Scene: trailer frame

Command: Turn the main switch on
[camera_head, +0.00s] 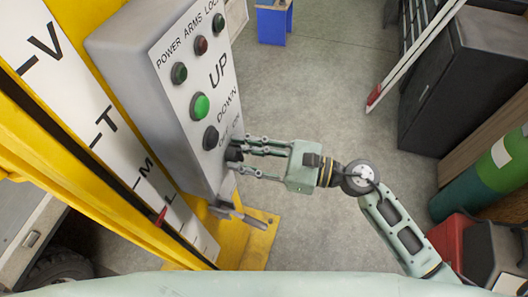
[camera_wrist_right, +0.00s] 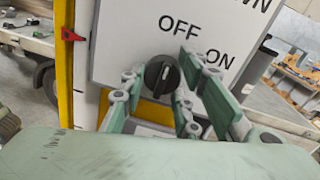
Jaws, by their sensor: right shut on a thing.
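The main switch is a black rotary knob (camera_head: 233,154) low on the front of the grey control box (camera_head: 120,45). It also shows in the right wrist view (camera_wrist_right: 162,76), below the OFF label (camera_wrist_right: 180,27) and left of the ON label (camera_wrist_right: 219,58). Which label its ridge points at is hard to tell. My right gripper (camera_head: 240,156) reaches it from the right, its two fingers on either side of the knob and shut on it. In the right wrist view its fingers partly hide the lower panel. My left gripper is not in view.
Above the knob are a black DOWN button (camera_head: 210,138), a green UP button (camera_head: 200,106) and small lights. A yellow post (camera_head: 70,150) with a lettered white strip stands left. A dark cabinet (camera_head: 470,80) and green cylinder (camera_head: 490,180) stand right. The floor between is clear.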

